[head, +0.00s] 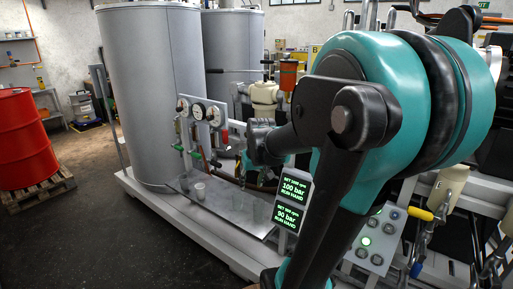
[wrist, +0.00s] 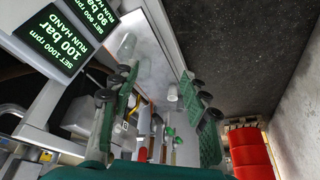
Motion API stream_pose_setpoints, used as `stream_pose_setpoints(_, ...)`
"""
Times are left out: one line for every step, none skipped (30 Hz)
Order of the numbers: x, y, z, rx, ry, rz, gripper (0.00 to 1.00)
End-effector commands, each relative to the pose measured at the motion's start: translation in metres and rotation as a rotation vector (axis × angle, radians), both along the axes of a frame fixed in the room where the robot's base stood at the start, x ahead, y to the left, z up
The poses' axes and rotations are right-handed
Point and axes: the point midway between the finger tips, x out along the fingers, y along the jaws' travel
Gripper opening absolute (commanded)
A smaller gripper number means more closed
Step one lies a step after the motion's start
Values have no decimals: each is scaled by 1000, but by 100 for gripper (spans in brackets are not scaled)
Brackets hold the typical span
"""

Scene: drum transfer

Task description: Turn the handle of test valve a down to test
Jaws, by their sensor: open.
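A gauge panel (head: 207,113) with round dials stands in front of the large grey tank in the head view. Green valve handles (head: 196,155) sit below it, and a red handle (head: 225,136) is at its right. I cannot read which is test valve a. My gripper (head: 262,150) is right of the panel, partly hidden by my arm. In the wrist view my gripper (wrist: 158,98) is open, its green-padded fingers spread wide with nothing between them gripped. Small green-topped handles (wrist: 170,132) show farther off between the fingers, apart from them. Their exact positions are too small to tell.
A metal tray (head: 225,205) holds clear cups (head: 200,190) below the panel. Two lit displays (head: 291,200) stand right of it, near my arm. A large tank (head: 150,90) rises behind. A red drum (head: 25,135) stands on a pallet at left. The floor between is clear.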

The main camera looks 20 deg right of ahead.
Motion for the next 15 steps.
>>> stream_pose_setpoints(28,-12,27,0,-1,-2,46)
stream_pose_setpoints(43,-19,42,-1,-2,0,46)
stream_pose_setpoints(62,-27,62,-1,-4,3,46)
stream_pose_setpoints(75,-35,77,-1,-5,5,46)
stream_pose_setpoints(87,-41,91,0,-6,6,46)
stream_pose_setpoints(101,-50,109,-2,-8,10,46)
stream_pose_setpoints(110,-57,121,-2,-9,11,46)
stream_pose_setpoints(119,-62,132,-2,-10,14,46)
stream_pose_setpoints(128,-70,146,-3,-12,15,46)
stream_pose_setpoints(134,-74,155,-2,-13,16,46)
stream_pose_setpoints(139,-78,162,-2,-14,19,46)
stream_pose_setpoints(144,-83,171,-2,-15,20,46)
stream_pose_setpoints(147,-86,176,-3,-15,21,46)
stream_pose_setpoints(150,-88,180,-3,-16,22,46)
stream_pose_setpoints(152,-90,184,-4,-16,23,46)
